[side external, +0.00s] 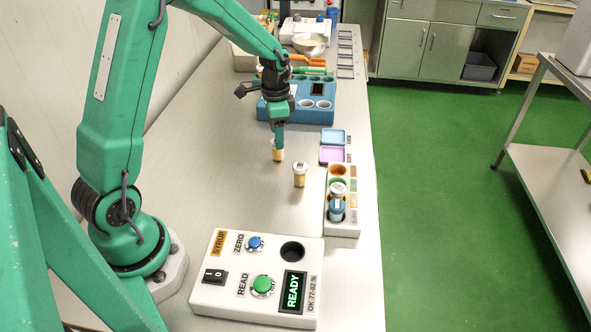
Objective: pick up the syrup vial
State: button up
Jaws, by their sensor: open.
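Two small amber vials with pale caps stand upright on the bench. One vial (277,152) is directly under my gripper (279,140); the other vial (300,174) stands a little nearer the camera and to the right. I cannot tell from their looks which is the syrup vial. My gripper is open and points down, its tips at about the cap of the farther vial. Whether the fingers are around the cap or just above it is too small to tell.
A white meter (214,281) marked SYRUP, showing READY, stands in front with an empty round well. A rack (345,229) with coloured spots and a blue-based vial is on the right. Pink (331,155) and blue (333,136) trays and a blue block (318,116) lie beyond. The left bench is clear.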

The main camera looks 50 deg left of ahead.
jog(key=shift+f, duration=1.9)
jog(key=c, duration=1.1)
